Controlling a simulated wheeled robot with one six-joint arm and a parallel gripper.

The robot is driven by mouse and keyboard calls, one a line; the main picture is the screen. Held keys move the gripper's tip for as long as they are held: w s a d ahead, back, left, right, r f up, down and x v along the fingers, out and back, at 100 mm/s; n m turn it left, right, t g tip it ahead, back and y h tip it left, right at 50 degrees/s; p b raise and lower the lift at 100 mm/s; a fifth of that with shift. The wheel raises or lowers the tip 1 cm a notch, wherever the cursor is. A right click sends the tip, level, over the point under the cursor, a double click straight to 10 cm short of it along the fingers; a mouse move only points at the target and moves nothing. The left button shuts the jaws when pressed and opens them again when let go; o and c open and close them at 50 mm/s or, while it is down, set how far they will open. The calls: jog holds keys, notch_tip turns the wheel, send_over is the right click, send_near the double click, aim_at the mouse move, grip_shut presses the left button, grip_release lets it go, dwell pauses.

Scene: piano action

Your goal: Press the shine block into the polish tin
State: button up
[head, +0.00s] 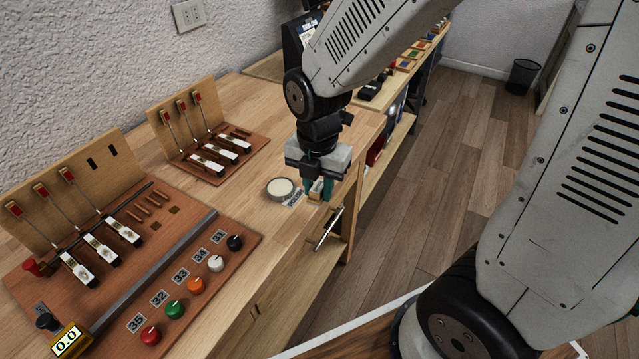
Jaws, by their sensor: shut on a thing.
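The polish tin (281,188) is a small round tin with a cream-coloured filling, open at the top. It stands on the wooden bench near its front right edge. My gripper (318,190) points down just to the right of the tin, with teal fingers. It is shut on a small tan block, the shine block (316,188), which is partly hidden between the fingers. The block is beside the tin and apart from it. I cannot tell whether the block touches the bench top.
A label (292,199) lies by the tin. A large piano action board (110,235) with coloured knobs fills the bench's left, and a smaller board (205,140) stands behind. A drawer handle (326,230) juts from the bench front. The bench (250,200) is clear left of the tin.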

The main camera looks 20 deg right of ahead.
send_near(280, 187)
jog(key=shift+f, duration=2.85)
jog(key=shift+f, duration=0.6)
jog(key=shift+r, duration=0.1)
notch_tip(280, 187, up, 7)
dwell(0.6)
dwell(0.5)
